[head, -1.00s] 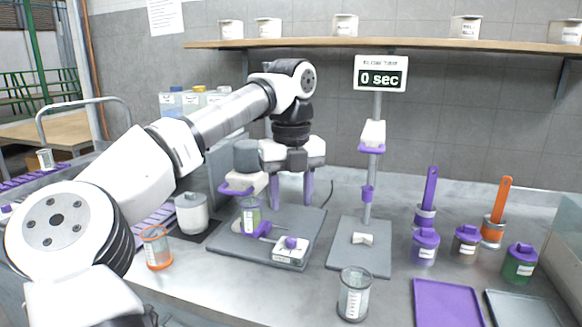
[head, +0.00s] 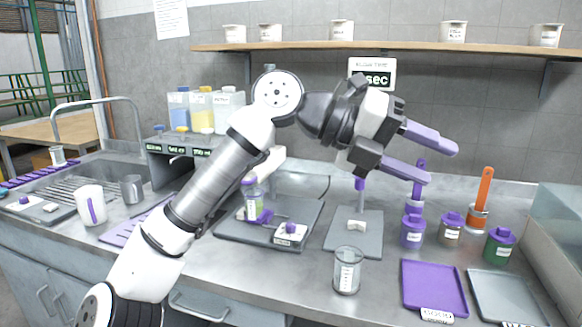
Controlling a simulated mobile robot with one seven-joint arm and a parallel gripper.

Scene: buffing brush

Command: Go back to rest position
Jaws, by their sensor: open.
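My gripper (head: 440,157) is raised above the right half of the counter, its two purple fingers spread apart and pointing right. Nothing is between the fingers. It is in front of the timer stand, whose display (head: 378,76) reads "sec" with its left part hidden by my arm. My arm crosses the picture from the lower left. The machine on the grey base (head: 312,215) stands behind my arm, partly hidden, with a clear container (head: 252,203) on it.
A clear beaker (head: 347,272) stands at the counter's front. Purple (head: 435,285) and grey (head: 508,297) trays lie right of it. Lidded purple (head: 412,231) and green (head: 499,246) jars and an orange-handled brush (head: 483,195) stand behind. A shelf (head: 400,47) with several pots runs above.

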